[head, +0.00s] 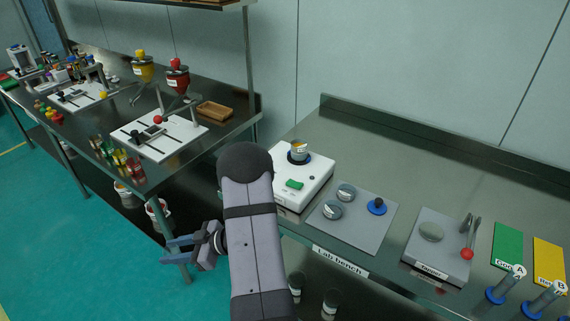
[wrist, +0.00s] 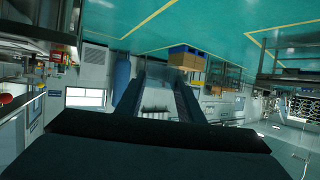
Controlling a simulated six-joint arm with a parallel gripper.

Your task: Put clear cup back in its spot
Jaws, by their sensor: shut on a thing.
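My gripper (head: 177,251) hangs out to the left of the lab bench, over the gap in front of the left table. Its two fingers stand apart with a see-through thing between them, hardly visible in the head view. In the wrist view the fingers (wrist: 160,82) run up either side of a faint, clear shape, the clear cup (wrist: 158,74). Its outline and tilt are hard to make out. A grey mat (head: 347,236) on the bench carries two round grey-topped pieces (head: 338,201) and a blue round piece (head: 376,206). Which place belongs to the cup is not clear.
The white sieve machine (head: 314,181) with a small cup (head: 299,147) on top stands at the bench's left end. A grey plate (head: 437,250) with a red-ended tool is to the right. Green (head: 508,245) and yellow (head: 549,262) mats lie far right. The back of the bench is clear.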

